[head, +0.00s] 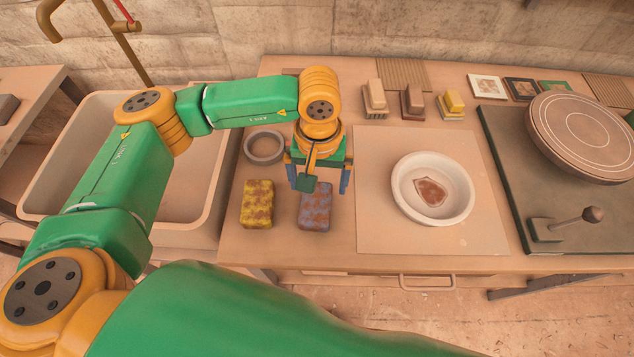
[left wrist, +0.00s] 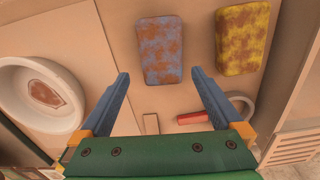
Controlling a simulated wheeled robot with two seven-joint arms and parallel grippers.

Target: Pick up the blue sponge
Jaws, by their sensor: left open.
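The blue sponge (head: 315,208), stained with brown patches, lies flat on the table, right of a yellow sponge (head: 257,204). In the left wrist view the blue sponge (left wrist: 160,50) lies just beyond the fingertips, roughly centred between them, with the yellow sponge (left wrist: 243,38) to its right. My left gripper (head: 318,188) is open and empty, above the table by the blue sponge's far end. Its two blue fingers (left wrist: 158,82) are wide apart in the left wrist view. I cannot see my right gripper.
A white bowl (head: 433,188) with a brown patch inside stands on a pale board (head: 375,235) to the right. A grey ring-shaped dish (head: 264,147) lies behind the sponges. A sink (head: 205,215) is at left. Several brushes (head: 413,102) stand at the back. A round wheel (head: 583,125) stands far right.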

